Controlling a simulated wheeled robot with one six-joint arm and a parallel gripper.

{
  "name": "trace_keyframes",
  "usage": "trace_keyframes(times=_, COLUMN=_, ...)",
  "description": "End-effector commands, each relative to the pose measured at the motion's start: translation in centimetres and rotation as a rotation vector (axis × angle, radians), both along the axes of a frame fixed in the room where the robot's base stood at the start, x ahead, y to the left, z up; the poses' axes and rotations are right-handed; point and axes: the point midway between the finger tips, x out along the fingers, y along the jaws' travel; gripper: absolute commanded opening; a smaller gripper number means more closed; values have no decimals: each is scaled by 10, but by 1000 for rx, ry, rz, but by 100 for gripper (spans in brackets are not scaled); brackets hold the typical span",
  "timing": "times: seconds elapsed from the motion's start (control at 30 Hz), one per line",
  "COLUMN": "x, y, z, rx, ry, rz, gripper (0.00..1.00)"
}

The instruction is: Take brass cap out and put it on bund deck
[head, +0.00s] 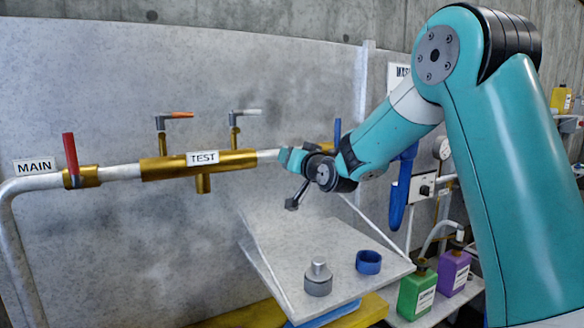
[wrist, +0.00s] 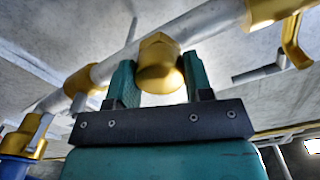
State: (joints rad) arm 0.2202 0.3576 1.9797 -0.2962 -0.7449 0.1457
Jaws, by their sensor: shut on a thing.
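In the wrist view, the brass cap (wrist: 158,62), a faceted golden piece, sits between the two teal fingers of my gripper (wrist: 160,82), which is shut on it. The white pipe (wrist: 205,22) runs diagonally behind the cap; I cannot tell whether the cap still joins a fitting. In the head view, my gripper (head: 287,159) is at the right end of the TEST pipe run, and the cap cannot be made out there. A pale grey deck (head: 330,244) lies below my gripper. No label confirms it as the bund deck.
A grey knobbed part (head: 318,281) and a blue ring (head: 368,262) stand on the grey deck, with bare surface behind them. A yellow edge (head: 362,314) shows below. Brass TEST manifold (head: 168,169) and red-handled valve (head: 70,160) are left. Green (head: 416,294) and purple (head: 454,271) bottles stand right.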

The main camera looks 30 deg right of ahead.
Motion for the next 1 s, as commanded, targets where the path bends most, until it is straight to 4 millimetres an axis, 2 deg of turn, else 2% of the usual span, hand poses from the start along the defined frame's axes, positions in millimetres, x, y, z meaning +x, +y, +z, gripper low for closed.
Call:
trace_keyframes(times=0.37, x=0, y=1, z=-1, rx=-56, ry=4, rz=2, gripper=18)
trace_keyframes(times=0.4, x=0, y=1, z=-1, rx=-56, ry=4, rz=2, gripper=49)
trace_keyframes(times=0.5, x=0, y=1, z=-1, rx=-55, ry=3, rz=2, gripper=72)
trace_keyframes(times=0.53, x=0, y=1, z=-1, rx=-55, ry=3, rz=1, gripper=77)
trace_keyframes(times=0.7, x=0, y=0, z=0, rx=-55, ry=2, rz=1, gripper=77)
trace_keyframes(times=0.77, x=0, y=0, z=-1, rx=-55, ry=2, rz=1, gripper=72)
trace_keyframes(times=1.0, x=0, y=0, z=0, rx=-49, ry=1, rz=0, gripper=72)
